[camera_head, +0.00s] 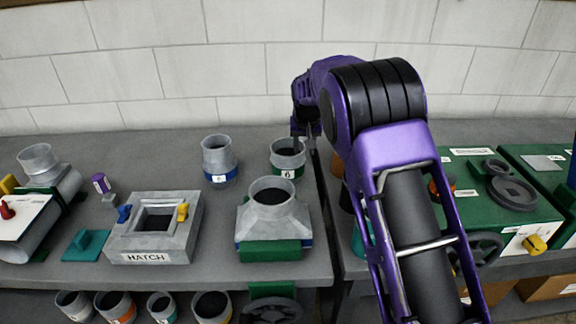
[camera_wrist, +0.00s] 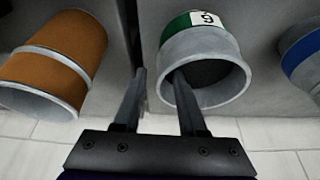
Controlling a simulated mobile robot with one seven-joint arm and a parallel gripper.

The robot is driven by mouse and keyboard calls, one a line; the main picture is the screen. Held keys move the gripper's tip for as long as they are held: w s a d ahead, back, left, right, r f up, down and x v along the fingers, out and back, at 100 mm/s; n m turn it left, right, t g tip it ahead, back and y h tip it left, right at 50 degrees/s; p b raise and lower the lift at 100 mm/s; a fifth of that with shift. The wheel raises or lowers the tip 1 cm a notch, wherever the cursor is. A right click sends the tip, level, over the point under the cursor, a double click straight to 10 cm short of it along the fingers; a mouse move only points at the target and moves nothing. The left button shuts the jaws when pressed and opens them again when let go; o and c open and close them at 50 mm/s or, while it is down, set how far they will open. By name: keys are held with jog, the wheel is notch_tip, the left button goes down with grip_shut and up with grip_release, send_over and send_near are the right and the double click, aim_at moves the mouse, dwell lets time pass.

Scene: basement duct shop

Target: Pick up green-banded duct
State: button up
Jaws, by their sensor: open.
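The green-banded duct (camera_head: 288,155) is a short grey cylinder with an open top, a green band and a numbered white label. It stands upright near the back of the grey bench. In the wrist view the duct (camera_wrist: 205,65) shows its open mouth. My gripper (camera_head: 306,133) is open at the duct's right rim, pointing down. In the wrist view my gripper (camera_wrist: 160,78) has one finger outside the duct, on the left. The other finger overlaps the mouth and seems to reach inside it, so the fingers straddle the wall. I cannot tell whether either touches.
A blue-banded duct (camera_head: 219,160) stands to the left. An orange container (camera_wrist: 55,62) is close on the other side, across a gap between benches. A grey hood-shaped duct piece (camera_head: 272,215) stands in front, and a hatch box (camera_head: 155,228) is further left. The wall is behind.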

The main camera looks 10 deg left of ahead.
grip_shut()
dwell(1.4)
